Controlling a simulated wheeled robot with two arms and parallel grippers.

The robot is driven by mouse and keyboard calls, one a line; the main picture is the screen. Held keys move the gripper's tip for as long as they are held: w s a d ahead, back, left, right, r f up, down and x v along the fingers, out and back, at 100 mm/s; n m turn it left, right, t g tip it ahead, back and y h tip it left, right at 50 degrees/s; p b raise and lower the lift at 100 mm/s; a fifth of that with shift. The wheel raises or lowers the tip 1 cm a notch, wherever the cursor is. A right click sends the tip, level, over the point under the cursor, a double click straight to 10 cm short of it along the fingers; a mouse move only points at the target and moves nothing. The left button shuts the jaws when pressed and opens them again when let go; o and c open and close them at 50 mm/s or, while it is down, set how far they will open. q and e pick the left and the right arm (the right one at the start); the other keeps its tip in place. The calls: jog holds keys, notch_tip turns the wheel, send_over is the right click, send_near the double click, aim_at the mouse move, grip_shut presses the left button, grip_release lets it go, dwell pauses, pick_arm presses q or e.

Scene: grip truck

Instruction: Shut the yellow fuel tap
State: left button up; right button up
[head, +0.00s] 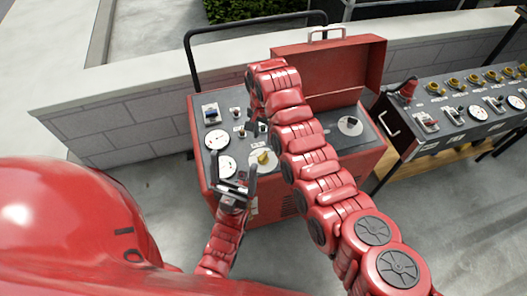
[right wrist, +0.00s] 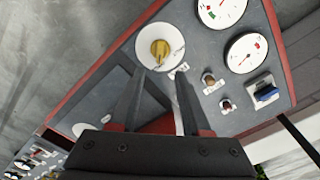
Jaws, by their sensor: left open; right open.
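The yellow fuel tap (head: 263,157) sits on a round white plate on the grey panel of the red generator (head: 200,150). The tap also shows in the right wrist view (right wrist: 160,50), just beyond the fingertips. My right gripper (right wrist: 160,80) is open and empty, with its two fingers pointing towards the tap. In the head view the right gripper (head: 257,128) is partly hidden by its own arm, above the panel behind the tap. My left gripper (head: 233,167) is open and empty at the panel's front edge, left of the tap.
Two gauges (head: 217,139) and a blue switch (head: 210,110) are on the panel's left. A white plate with a dark knob (head: 350,125) is on its right. A raised red lid (head: 345,68) stands behind. Another panel with yellow knobs (head: 455,83) is at right.

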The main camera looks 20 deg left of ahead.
send_over(263, 155)
jog(key=f, duration=0.5)
jog(key=shift+s+d+p, duration=0.1)
jog(key=shift+s+p, duration=0.1)
jog(key=shift+p, duration=0.1)
notch_tip(263, 155, down, 5)
jog(key=shift+w+r+b, duration=0.1)
jog(key=shift+r+b, duration=0.1)
jog(key=shift+b, duration=0.6)
jog(key=shift+f, duration=0.45)
jog(key=shift+c, duration=0.3)
grip_shut()
